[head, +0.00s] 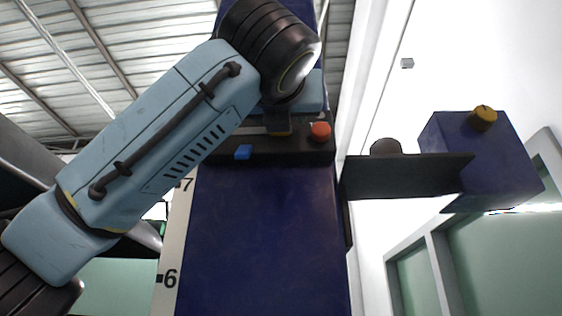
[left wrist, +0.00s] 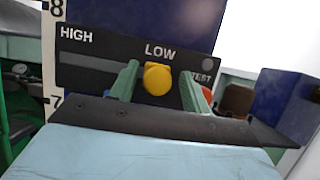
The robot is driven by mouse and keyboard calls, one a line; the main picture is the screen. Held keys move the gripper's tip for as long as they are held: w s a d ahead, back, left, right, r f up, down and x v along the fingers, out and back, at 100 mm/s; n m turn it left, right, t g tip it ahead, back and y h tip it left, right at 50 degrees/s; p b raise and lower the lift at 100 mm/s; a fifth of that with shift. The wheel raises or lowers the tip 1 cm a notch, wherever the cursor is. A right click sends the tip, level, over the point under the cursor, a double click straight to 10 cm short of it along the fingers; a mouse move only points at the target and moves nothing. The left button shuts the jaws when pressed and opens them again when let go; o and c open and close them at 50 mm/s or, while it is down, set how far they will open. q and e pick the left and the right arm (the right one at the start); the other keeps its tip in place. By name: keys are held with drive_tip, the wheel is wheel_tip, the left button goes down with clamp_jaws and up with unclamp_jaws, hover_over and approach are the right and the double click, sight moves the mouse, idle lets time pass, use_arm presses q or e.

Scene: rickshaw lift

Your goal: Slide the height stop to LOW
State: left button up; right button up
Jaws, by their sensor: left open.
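The dark panel (left wrist: 85,78) on the blue column carries the labels HIGH at left, LOW in the middle and TEST at right. A grey slot (left wrist: 90,62) runs from under HIGH toward LOW. The yellow height stop knob (left wrist: 157,82) sits just below the word LOW in the left wrist view. My left gripper (left wrist: 159,76) is open, with one green finger on each side of the knob; I cannot tell whether either touches it. In the head view my left arm covers much of the panel (head: 220,153) and hides the knob. My right gripper is not in view.
A dark shelf (head: 405,177) with a brown round object (head: 385,147) juts out at right, beside a blue box (head: 500,160) with a yellow knob (head: 483,118).

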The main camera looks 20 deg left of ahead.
use_arm(q)
drive_tip(key=b+v, duration=0.5)
drive_tip(key=v, duration=0.8)
